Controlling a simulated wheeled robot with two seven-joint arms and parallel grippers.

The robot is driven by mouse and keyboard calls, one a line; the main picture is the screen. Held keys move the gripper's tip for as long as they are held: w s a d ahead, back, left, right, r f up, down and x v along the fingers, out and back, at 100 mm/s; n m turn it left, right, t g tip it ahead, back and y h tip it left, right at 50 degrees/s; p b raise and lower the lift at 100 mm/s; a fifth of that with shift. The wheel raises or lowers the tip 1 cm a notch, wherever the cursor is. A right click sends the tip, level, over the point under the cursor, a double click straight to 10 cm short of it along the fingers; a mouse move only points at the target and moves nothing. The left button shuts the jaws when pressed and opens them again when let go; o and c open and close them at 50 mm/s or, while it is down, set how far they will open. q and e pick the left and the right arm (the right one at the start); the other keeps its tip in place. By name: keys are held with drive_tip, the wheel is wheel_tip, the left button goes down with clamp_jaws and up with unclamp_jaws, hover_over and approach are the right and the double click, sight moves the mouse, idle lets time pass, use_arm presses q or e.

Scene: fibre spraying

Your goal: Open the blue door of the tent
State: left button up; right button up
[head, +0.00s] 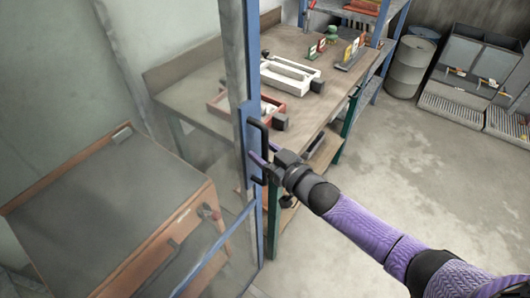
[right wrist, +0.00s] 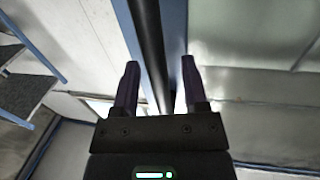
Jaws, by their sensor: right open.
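The tent door's blue frame edge (head: 254,205) stands upright left of centre in the head view, with a see-through pane to its left. A black bar handle (head: 265,127) is fixed upright on this edge. My right gripper (head: 262,163) is at the handle, its arm reaching in from the lower right. In the right wrist view, my right gripper (right wrist: 160,82) is open, and the black handle (right wrist: 150,45) runs between its two fingers, beside the blue door edge (right wrist: 174,30). I cannot tell whether either finger touches it. My left gripper is not in view.
A workbench (head: 205,65) with trays and small tools stands behind the door edge. A brown-edged cabinet (head: 110,205) is at the left. A grey barrel (head: 410,65) and bins (head: 470,60) stand at the back right. The floor (head: 400,170) at the right is clear.

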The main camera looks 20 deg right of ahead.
clamp_jaws()
idle(0.4)
idle(1.0)
